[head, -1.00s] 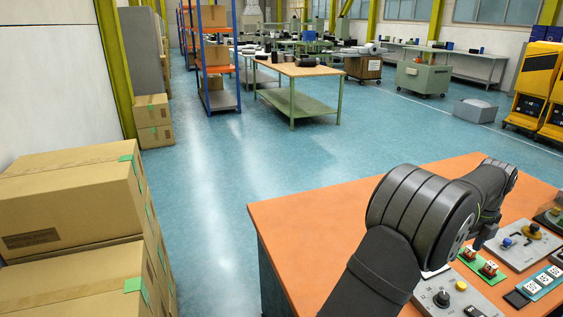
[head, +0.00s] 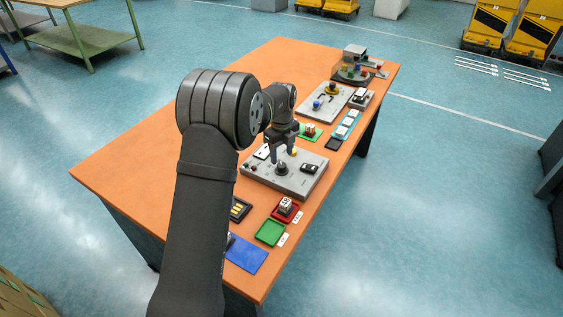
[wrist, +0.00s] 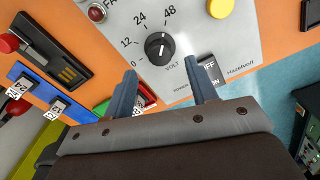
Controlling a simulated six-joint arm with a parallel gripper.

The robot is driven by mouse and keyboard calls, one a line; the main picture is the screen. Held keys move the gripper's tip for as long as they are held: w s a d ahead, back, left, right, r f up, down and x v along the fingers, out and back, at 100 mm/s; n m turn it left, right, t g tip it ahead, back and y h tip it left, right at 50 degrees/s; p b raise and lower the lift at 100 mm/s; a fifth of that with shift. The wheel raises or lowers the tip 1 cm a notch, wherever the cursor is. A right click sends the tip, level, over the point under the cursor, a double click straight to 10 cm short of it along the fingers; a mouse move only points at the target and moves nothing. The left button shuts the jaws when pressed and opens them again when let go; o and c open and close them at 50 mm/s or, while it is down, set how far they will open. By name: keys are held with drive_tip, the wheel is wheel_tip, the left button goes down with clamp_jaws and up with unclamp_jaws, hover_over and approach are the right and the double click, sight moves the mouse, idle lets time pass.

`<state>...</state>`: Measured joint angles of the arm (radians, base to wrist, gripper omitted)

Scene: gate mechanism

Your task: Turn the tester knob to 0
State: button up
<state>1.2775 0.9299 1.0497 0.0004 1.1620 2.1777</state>
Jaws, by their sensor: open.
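The tester (head: 262,180) is a grey panel on the orange table. Its black knob (head: 281,168) stands on the panel and also shows in the wrist view (wrist: 159,47), ringed by the marks 0, 12, 24 and 48 with VOLT beside it. A white pointer mark on the knob seems to face the upper scale, between 24 and 48; the exact reading is hard to tell. My gripper (head: 283,148) is pointed down above the panel. In the wrist view my gripper (wrist: 169,68) is open and empty, its fingertips just short of the knob and apart from it.
On the tester are a yellow button (wrist: 220,8), a red lamp (wrist: 97,13) and an ON/OFF switch (wrist: 211,70). Red (head: 287,211) and green (head: 270,233) trays and a blue mat (head: 246,254) lie nearer. Another grey panel (head: 323,106) stands farther back. The table's left side is clear.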

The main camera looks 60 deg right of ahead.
sight(282, 165)
drive_tip(key=shift+f, duration=2.3)
drive_tip(key=shift+c, duration=0.2)
drive_tip(key=c, duration=0.9)
